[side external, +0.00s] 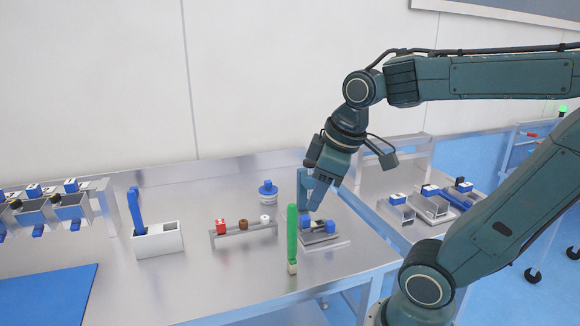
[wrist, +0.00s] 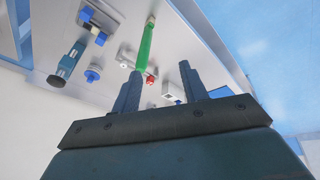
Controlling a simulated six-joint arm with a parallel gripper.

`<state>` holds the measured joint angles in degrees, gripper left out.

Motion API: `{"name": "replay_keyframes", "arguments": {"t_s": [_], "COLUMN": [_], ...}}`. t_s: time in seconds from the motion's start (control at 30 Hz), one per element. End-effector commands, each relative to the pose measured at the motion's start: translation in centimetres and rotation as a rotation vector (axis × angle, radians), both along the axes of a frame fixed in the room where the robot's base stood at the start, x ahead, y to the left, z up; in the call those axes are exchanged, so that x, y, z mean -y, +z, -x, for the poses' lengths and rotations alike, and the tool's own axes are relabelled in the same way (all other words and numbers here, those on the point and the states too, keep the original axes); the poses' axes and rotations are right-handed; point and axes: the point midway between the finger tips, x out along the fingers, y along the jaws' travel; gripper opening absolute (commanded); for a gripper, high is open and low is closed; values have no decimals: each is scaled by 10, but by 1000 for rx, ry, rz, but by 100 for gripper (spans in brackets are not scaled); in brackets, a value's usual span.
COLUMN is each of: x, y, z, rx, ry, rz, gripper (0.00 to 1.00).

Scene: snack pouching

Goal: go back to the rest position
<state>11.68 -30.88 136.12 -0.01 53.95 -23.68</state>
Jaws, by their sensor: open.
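Nothing shows between the fingers. In the wrist view the two fingers (wrist: 160,70) stand well apart. An upright green stick-like thing (side external: 292,236) stands on the table in front and to the left of the tray, apart from the fingers in the side view. It also shows in the wrist view (wrist: 146,48), beyond the fingers.
A low rack (side external: 245,232) holds red, brown and white pieces. A blue-topped thing (side external: 268,190) stands behind it. A white box (side external: 158,241) with a blue upright handle, a blue mat (side external: 45,298) and a bin shelf (side external: 108,205) lie left. More bins (side external: 432,206) stand right.

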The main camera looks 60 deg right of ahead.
Motion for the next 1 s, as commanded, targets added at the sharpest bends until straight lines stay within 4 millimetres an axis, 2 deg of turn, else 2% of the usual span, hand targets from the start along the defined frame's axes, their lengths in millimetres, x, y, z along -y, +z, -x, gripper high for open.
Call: {"name": "replay_keyframes", "arguments": {"t_s": [0.1,0.33,1.0], "x": [-21,-41,-44], "y": [0,-3,-4], "z": [14,31,34], "rx": [64,131,143], "ry": [-61,-151,-173], "rz": [-51,-137,-157], "gripper": [44,44,44]}}
